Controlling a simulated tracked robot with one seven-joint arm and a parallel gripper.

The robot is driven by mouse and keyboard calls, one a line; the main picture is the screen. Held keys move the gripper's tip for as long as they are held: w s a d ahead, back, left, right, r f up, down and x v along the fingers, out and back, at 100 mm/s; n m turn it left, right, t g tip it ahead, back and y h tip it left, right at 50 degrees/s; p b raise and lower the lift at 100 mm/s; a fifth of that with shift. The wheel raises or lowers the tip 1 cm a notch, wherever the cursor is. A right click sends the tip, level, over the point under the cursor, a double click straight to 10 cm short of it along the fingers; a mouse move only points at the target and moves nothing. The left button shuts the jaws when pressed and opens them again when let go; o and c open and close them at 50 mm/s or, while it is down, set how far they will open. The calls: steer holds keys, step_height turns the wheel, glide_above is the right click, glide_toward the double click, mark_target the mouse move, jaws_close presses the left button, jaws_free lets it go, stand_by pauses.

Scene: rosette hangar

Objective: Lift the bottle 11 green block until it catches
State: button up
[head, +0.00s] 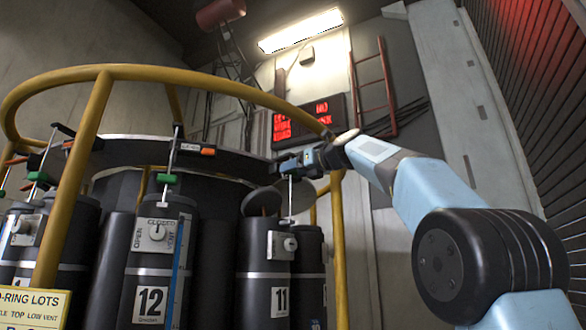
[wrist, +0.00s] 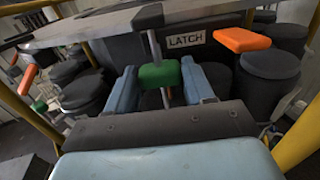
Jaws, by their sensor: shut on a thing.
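Bottle 11 (head: 278,280), a dark cylinder with a white "11" label, stands right of bottle 12 in the head view. My gripper (head: 305,163) is above bottle 11, at the rod beside the rim. In the wrist view the green block (wrist: 160,75) sits on a vertical rod between the two blue fingers of my gripper (wrist: 161,84). My gripper is shut on the green block. A "LATCH" label (wrist: 186,41) is on the dark face behind the block. In the head view the green block is hidden by my gripper.
A yellow rail (head: 170,74) loops around the bottle ring, with a yellow post (head: 84,170) at the left. Bottle 12 (head: 150,285) stands to the left with its own green block (head: 166,178). An orange piece (wrist: 242,40) is right of the label.

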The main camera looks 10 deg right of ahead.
steer(key=o, duration=1.2)
steer(key=shift+d, duration=0.1)
steer(key=shift+v, duration=4.45)
steer(key=s+d+f+n+g+h, duration=0.2)
steer(key=s+f+n, duration=0.7)
steer(key=f, duration=1.1)
steer(key=s+d+f+n+g+h, duration=0.3)
steer(key=s+f+n+h, duration=0.3)
steer(key=f, duration=1.4)
steer(key=s+d+f+n+g+h, duration=0.3)
steer(key=s+f+n, duration=0.9)
steer(key=f, duration=0.8)
steer(key=shift+s+d+f+n+h, duration=0.1)
steer(key=shift+s+d+n+h, duration=0.15)
steer(key=shift+s, duration=0.65)
steer(key=shift+s+d+f+n+h, duration=0.15)
steer(key=shift+s+d, duration=0.1)
steer(key=shift+s, duration=0.65)
